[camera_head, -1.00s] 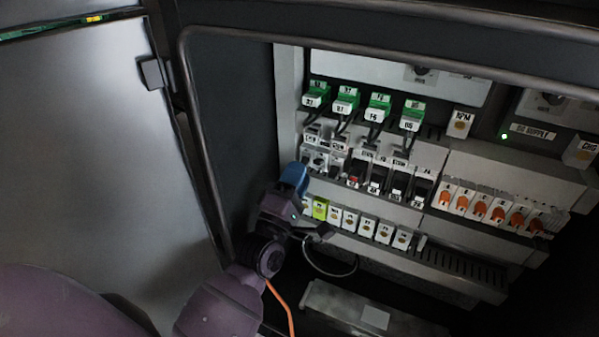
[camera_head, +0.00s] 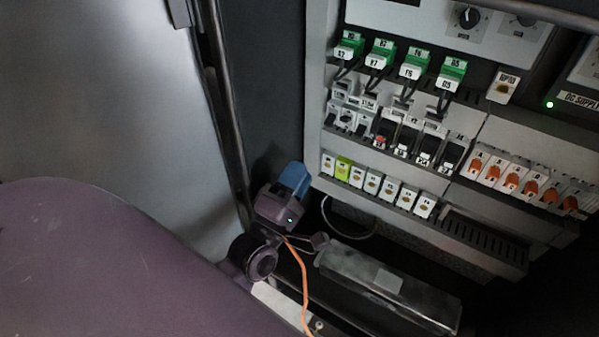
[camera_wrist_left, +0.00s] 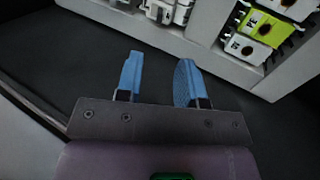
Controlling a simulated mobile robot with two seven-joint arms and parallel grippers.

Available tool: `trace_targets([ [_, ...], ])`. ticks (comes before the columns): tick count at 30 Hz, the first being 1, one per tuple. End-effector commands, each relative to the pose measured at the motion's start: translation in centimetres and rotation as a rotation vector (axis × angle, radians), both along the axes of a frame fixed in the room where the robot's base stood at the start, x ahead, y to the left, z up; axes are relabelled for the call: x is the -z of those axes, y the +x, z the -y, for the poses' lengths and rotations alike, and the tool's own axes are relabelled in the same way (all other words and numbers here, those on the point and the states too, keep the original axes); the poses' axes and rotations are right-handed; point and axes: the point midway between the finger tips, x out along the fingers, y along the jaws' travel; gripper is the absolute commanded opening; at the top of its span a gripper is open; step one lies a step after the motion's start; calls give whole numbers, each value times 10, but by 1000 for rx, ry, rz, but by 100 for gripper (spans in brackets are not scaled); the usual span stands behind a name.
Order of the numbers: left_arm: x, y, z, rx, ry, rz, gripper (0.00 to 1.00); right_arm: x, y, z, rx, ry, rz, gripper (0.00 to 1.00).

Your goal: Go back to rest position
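My left gripper (camera_head: 294,178) is at the lower left of the electrical panel (camera_head: 315,105), beside the left end of its bottom row of modules. In the left wrist view its two blue fingers (camera_wrist_left: 157,82) stand apart with nothing between them. Dark cabinet wall lies behind them. The fingers are clear of the yellow-green module (camera_wrist_left: 258,35), which is at the upper right there. The same yellow-green module shows in the head view (camera_head: 343,168). My right gripper is in neither view.
The grey cabinet door (camera_head: 110,100) stands open at the left. A row of orange-lever breakers (camera_head: 512,182) is at the right, with green connectors (camera_head: 414,62) above. A metal box (camera_head: 390,285) lies low in front. An orange cable (camera_head: 301,270) hangs by my left arm.

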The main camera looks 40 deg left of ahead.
Motion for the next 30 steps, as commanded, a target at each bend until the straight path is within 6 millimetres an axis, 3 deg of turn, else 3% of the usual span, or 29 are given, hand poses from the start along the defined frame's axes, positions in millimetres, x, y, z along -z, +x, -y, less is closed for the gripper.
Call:
trace_targets([
  [14,6,0,3,-1,55,-59,35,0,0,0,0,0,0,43],
  [23,45,-7,14,23,387,-379,35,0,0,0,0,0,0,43],
  [30,84,-32,16,90,717,-668,35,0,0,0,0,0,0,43],
])
